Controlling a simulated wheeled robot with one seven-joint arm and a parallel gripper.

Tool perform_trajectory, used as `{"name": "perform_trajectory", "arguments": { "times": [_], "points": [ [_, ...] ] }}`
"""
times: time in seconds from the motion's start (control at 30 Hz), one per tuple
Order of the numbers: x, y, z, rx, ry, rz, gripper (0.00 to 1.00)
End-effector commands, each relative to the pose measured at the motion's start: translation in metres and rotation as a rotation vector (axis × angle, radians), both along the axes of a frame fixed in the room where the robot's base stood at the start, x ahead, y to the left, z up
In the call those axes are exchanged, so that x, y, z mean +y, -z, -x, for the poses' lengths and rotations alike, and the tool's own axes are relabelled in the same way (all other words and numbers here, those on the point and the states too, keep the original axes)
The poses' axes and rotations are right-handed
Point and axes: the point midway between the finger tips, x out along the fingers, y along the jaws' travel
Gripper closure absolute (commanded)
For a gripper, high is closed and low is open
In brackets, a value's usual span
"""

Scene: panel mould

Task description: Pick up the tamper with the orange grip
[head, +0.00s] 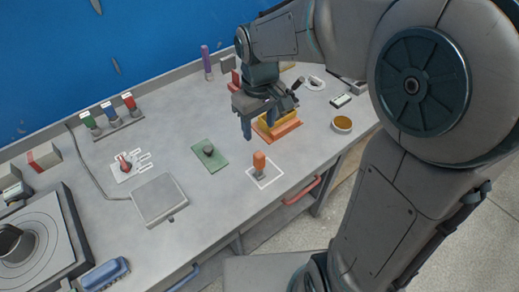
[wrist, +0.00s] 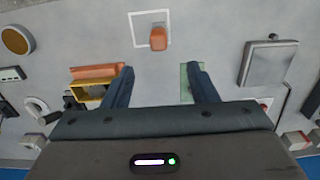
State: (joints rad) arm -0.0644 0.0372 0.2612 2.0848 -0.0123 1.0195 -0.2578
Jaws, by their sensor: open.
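The tamper with the orange grip (head: 259,162) stands on the grey bench inside a white square outline (head: 266,177). Its grey foot shows under the grip. In the wrist view the orange grip (wrist: 158,38) is beyond my fingertips, near the top middle. My gripper (head: 259,128) is open and empty, above the bench and apart from the tamper. In the wrist view its two dark blue fingers (wrist: 159,70) are spread, with bare bench between them.
A yellow and orange mould (head: 278,126) sits close to my gripper. A green mat (head: 205,163) with a dark knob lies left of the tamper. A grey plate (head: 160,199) is further left, and a round orange-filled dish (head: 342,124) is right. The bench's front edge runs close by the tamper.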

Motion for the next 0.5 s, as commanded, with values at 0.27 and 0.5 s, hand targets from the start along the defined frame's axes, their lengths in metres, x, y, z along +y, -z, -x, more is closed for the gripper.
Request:
{"name": "perform_trajectory", "arguments": {
  "times": [0.27,0.5],
  "points": [
    [0.002,0.045,0.000,0.009,-0.010,0.001,0.47],
    [0.002,0.080,-0.001,0.004,-0.008,0.000,0.47]
  ]
}}
